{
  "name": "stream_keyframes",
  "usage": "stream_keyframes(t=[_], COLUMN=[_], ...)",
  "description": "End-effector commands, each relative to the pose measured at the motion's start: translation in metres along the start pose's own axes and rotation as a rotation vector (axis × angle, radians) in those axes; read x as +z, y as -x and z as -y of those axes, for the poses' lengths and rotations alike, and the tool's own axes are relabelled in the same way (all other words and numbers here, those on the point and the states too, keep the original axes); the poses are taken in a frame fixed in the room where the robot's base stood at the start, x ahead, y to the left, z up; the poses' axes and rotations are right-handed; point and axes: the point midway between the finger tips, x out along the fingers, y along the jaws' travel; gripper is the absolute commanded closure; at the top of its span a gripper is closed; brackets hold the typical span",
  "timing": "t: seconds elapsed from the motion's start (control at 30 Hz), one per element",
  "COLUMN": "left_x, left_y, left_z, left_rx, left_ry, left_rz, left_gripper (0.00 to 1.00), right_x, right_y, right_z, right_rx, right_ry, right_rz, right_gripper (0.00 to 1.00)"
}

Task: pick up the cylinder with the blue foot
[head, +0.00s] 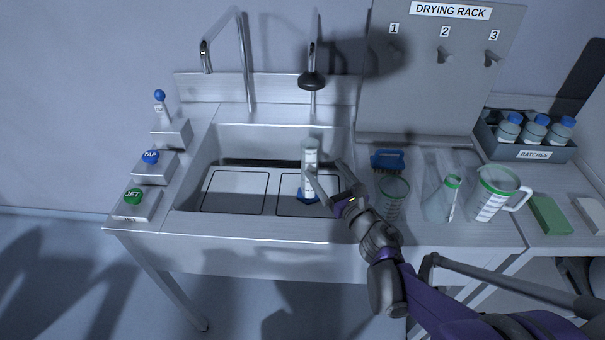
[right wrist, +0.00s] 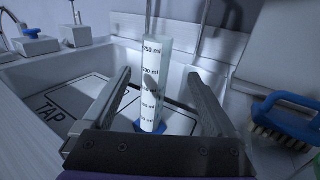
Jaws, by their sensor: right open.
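The measuring cylinder with the blue foot (head: 309,156) stands upright in the sink, on the right of two outlined panels on the sink floor. In the right wrist view the cylinder (right wrist: 153,85) shows its ml marks, and its blue foot is partly visible low between the fingers. My right gripper (head: 322,176) is open around the cylinder's body, one finger on each side. In the right wrist view the gripper (right wrist: 160,90) shows gaps between both fingers and the cylinder. My left gripper is not in view.
The sink (head: 262,228) has a tap and a dark-headed jet above it. Right of it stand a blue brush (head: 387,159), a glass beaker (head: 392,198), a flask (head: 437,203) and a jug (head: 489,196). Buttons (head: 150,157) line the left side. The drying rack (head: 430,80) is behind.

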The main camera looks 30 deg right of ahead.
Motion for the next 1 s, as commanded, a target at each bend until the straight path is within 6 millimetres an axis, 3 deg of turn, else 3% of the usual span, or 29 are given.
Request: stream_keyframes(t=[0.03, 0.23, 0.5, 0.67, 1.0], left_x=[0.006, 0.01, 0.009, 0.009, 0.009], left_y=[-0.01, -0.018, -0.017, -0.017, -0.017], left_z=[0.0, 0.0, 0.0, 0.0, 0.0], left_rx=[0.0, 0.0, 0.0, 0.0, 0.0], left_ry=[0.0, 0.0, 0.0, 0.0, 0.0], left_rz=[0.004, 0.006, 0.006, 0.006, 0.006], left_gripper=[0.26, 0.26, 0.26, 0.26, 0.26], right_x=[-0.012, -0.021, -0.02, -0.02, -0.021], right_y=[0.001, -0.007, -0.048, -0.059, -0.103], right_z=[0.0, -0.001, -0.001, -0.002, -0.006], right_rx=[0.0, 0.001, 0.001, 0.0, 0.0], right_ry=[-0.001, -0.002, -0.004, -0.003, -0.003], right_rz=[-0.004, -0.006, -0.005, -0.006, -0.006], right_gripper=[0.08, 0.08, 0.08, 0.08, 0.08])
